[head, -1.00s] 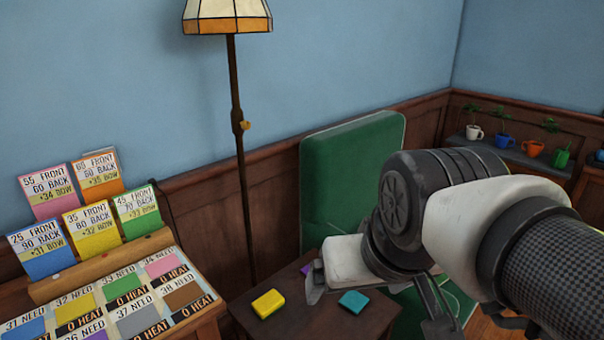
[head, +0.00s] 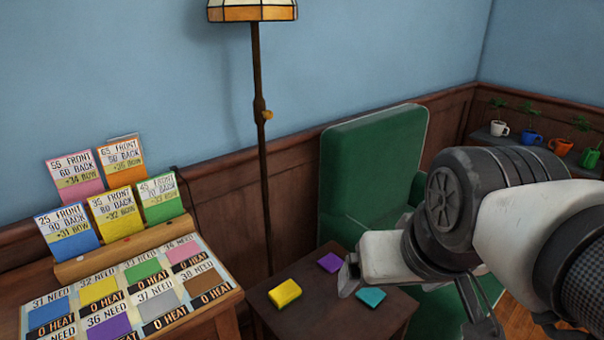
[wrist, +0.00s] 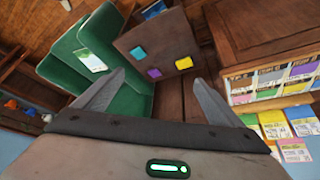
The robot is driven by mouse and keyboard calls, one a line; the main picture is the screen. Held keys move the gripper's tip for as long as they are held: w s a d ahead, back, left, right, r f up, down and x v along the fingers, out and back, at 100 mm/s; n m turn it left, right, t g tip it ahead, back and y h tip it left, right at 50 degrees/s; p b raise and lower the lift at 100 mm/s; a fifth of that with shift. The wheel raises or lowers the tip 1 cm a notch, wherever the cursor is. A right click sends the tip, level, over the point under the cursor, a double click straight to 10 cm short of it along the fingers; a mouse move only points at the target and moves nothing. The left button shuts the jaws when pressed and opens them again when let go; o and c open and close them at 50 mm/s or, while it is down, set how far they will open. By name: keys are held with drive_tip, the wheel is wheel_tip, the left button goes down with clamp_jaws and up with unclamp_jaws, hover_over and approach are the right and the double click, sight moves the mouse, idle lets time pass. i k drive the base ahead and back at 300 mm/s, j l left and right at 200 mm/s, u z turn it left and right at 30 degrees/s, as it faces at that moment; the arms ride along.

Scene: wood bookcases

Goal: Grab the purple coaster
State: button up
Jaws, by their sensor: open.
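The purple coaster (head: 330,262) lies flat on the small dark wooden table (head: 318,318), behind a yellow coaster (head: 285,293) and a teal coaster (head: 371,295). It also shows in the wrist view (wrist: 154,73), between the teal and yellow ones and ahead of the space between my fingers. My gripper (head: 347,275) is just right of the purple coaster in the head view, apart from it. In the wrist view my gripper (wrist: 158,85) has its two fingers spread wide with nothing between them.
A green armchair (head: 372,170) stands behind the small table, with a card on it in the wrist view (wrist: 90,60). A floor lamp (head: 262,130) rises behind the table. A board of colour cards (head: 130,295) sits on a table at left. Potted mugs (head: 530,137) line a shelf at right.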

sight(330, 262)
drive_tip(key=l+u, duration=1.15)
drive_tip(key=k+l, duration=0.05)
drive_tip(key=l, duration=0.05)
